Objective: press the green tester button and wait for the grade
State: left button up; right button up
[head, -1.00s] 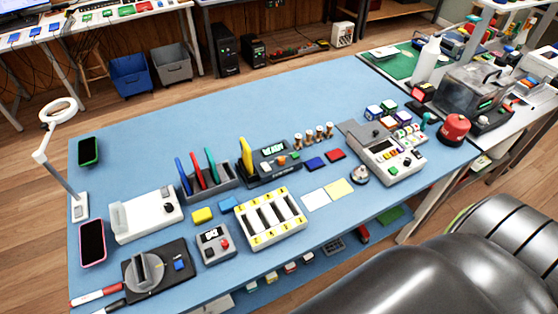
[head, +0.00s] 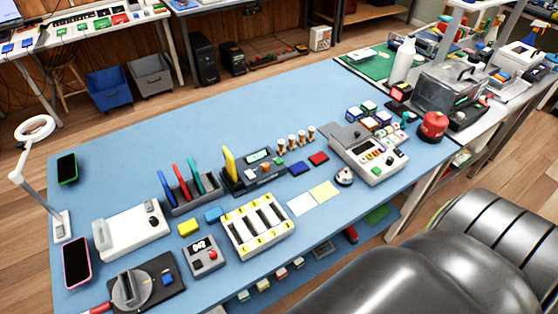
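The grey-black tester (head: 248,180) stands near the middle of the blue table. A yellow upright slab (head: 229,165) stands at its left end. Its top has a small lit display (head: 258,155), whose text is too small to read. A small green button (head: 281,160) is near its right end, beside an orange one (head: 267,167). Nothing touches the buttons. Neither of my grippers is in view.
A rack (head: 196,205) with blue, red and green slabs stands left of the tester. A white and yellow slotted tray (head: 268,252) lies in front. Several wooden pegs stand behind right. A grey console (head: 374,171) is farther right. The table's back is clear.

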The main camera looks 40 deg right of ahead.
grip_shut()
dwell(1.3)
